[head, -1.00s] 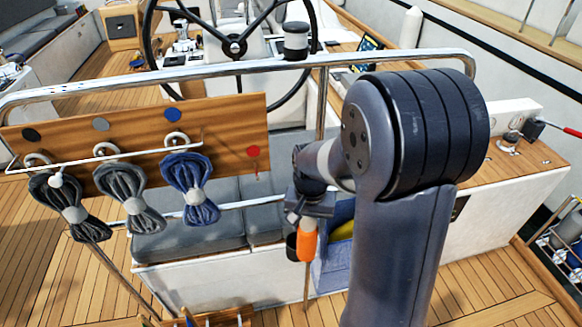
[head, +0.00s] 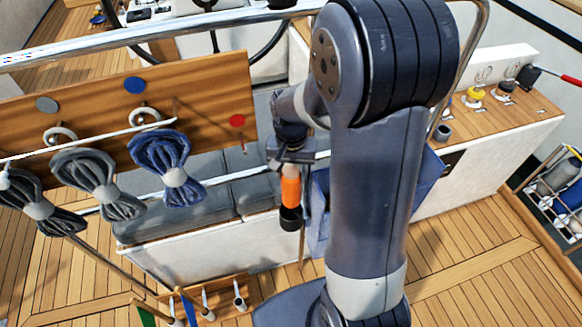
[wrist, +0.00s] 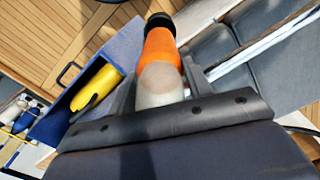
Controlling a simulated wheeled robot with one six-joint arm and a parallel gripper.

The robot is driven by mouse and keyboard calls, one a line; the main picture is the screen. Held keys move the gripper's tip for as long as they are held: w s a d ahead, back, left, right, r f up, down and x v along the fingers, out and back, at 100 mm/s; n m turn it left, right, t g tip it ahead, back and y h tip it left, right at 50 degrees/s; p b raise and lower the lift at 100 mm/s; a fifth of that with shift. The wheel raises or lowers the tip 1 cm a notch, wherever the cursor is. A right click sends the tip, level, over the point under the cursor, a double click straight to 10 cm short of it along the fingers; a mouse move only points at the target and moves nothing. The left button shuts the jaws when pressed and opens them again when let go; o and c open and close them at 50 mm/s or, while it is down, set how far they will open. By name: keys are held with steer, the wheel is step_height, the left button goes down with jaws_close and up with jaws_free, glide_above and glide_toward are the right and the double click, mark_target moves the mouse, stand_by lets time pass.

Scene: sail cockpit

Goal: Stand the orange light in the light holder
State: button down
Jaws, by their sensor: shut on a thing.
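The orange light (head: 290,190) has an orange body, a black end and a pale, translucent end. My gripper (head: 291,163) is shut on it and holds it in the air, roughly upright with the black end down. In the wrist view the light (wrist: 162,50) sits between the fingers of my gripper (wrist: 158,88), its pale end towards me and its black end pointing away. A small dark round cup (head: 443,132) stands on the wooden ledge to the right; I cannot tell whether it is the light holder.
Coiled ropes (head: 175,170) hang on a wooden board (head: 215,100) at left. A blue bin (wrist: 115,55) holds a yellow thing (wrist: 97,88). A small wooden rack (head: 232,290) stands low in front. The ledge (head: 465,140) at right bears yellow and black fittings.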

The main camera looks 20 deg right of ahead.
steer(key=shift+f+b, duration=3.55)
steer(key=shift+f, duration=1.2)
steer(key=c, duration=0.6)
jaws_free()
step_height(320, 180, up, 11)
steer(key=shift+f, duration=0.1)
